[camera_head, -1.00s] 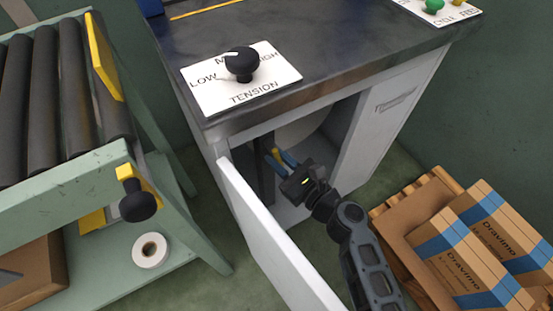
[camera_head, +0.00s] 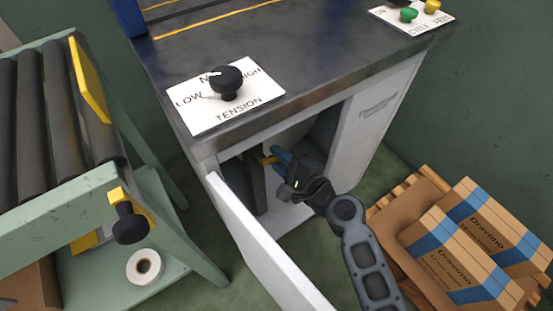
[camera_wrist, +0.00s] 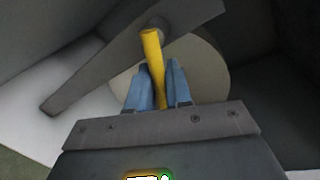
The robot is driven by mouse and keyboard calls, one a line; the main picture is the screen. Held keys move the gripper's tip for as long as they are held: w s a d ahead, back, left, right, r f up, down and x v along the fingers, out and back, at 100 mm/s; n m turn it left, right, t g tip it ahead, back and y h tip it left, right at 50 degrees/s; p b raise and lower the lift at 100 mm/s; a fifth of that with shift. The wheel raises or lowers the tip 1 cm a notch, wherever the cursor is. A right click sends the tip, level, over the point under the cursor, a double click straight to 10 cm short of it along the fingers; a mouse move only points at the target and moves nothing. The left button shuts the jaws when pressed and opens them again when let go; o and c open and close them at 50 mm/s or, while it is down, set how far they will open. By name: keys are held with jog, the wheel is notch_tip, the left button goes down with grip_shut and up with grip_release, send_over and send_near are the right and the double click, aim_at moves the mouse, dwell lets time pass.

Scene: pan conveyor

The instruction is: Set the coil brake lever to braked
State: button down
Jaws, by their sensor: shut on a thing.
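The coil brake lever is a yellow handle (camera_wrist: 153,62) inside the open cabinet, and its tip also shows in the head view (camera_head: 269,160). In the wrist view it stands between the blue fingers of my gripper (camera_wrist: 158,88), which are shut on it. In the head view my gripper (camera_head: 278,157) reaches into the cabinet through the open front. A grey bar (camera_wrist: 95,75) runs slantwise behind the handle, with a pale round coil (camera_wrist: 205,75) behind that. The lever's markings, if any, are out of sight.
The white cabinet door (camera_head: 260,245) hangs open to the left of my arm. A tension knob (camera_head: 226,82) is on the top. A green roller conveyor (camera_head: 65,215) stands at left, and boxes (camera_head: 465,250) on a pallet stand at right.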

jog(key=shift+d+r+n+h, duration=0.15)
jog(key=shift+r+n+h, duration=0.3)
jog(key=shift+n, duration=0.75)
jog(key=c, duration=1.2)
grip_release()
jog(key=shift+r, duration=0.1)
jog(key=shift+c, duration=0.2)
jog(key=p+v, duration=0.1)
jog(key=v, duration=0.6)
jog(key=shift+s+d, duration=0.25)
jog(key=shift+s, duration=0.1)
